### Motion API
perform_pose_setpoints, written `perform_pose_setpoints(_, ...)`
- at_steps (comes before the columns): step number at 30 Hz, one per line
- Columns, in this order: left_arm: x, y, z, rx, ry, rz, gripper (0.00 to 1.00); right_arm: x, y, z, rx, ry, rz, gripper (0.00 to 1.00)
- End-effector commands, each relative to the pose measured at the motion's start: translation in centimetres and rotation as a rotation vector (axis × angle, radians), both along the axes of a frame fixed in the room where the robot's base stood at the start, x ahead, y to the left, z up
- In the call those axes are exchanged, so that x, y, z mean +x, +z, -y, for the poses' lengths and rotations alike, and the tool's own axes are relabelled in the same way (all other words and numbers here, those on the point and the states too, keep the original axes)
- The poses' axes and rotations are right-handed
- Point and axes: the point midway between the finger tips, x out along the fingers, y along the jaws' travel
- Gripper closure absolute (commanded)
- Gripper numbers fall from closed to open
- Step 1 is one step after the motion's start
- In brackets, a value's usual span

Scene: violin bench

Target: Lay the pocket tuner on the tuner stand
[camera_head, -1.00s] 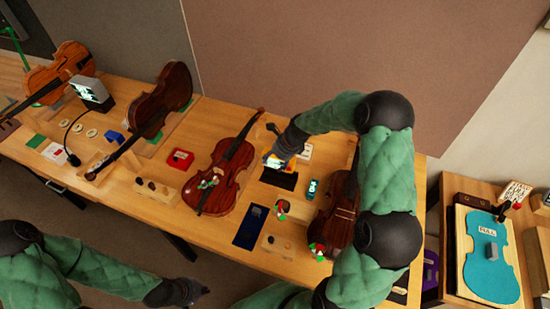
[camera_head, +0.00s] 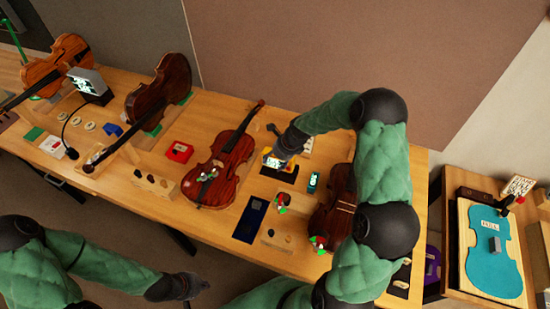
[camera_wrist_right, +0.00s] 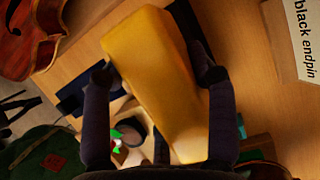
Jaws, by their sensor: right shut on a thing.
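The pocket tuner is a yellow block with a pale lit face (camera_head: 272,162). My right gripper (camera_head: 281,159) is shut on it. In the right wrist view the tuner (camera_wrist_right: 152,75) fills the middle, between the two fingers of the right gripper (camera_wrist_right: 157,75). The dark tuner stand (camera_head: 278,174) lies directly below the tuner in the head view. I cannot tell whether the tuner touches it. The stand is mostly hidden in the wrist view. My left gripper (camera_head: 190,287) is at the lower left, off the table's front edge, and its fingers are unclear.
A teal device (camera_head: 313,182) lies just right of the stand. A violin (camera_head: 222,170) lies to the left and a darker one (camera_head: 335,218) to the right. A dark blue mat (camera_head: 250,218) and small parts lie in front.

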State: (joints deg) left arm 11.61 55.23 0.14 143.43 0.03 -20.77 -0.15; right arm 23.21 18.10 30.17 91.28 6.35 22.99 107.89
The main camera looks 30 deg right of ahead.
Motion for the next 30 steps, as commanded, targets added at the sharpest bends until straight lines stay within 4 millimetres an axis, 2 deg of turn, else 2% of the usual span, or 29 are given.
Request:
perform_pose_setpoints(6, 0.01, -0.59, -0.01, 0.0, 0.0, 0.0, 1.0, 0.03, -1.06, 0.05, -0.001, 0.001, 0.001, 0.79)
perform_pose_setpoints(30, 0.02, -0.07, 0.0, 0.0, 0.0, 0.0, 1.0, 0.03, -0.97, 0.04, -0.001, 0.0, 0.001, 0.79)
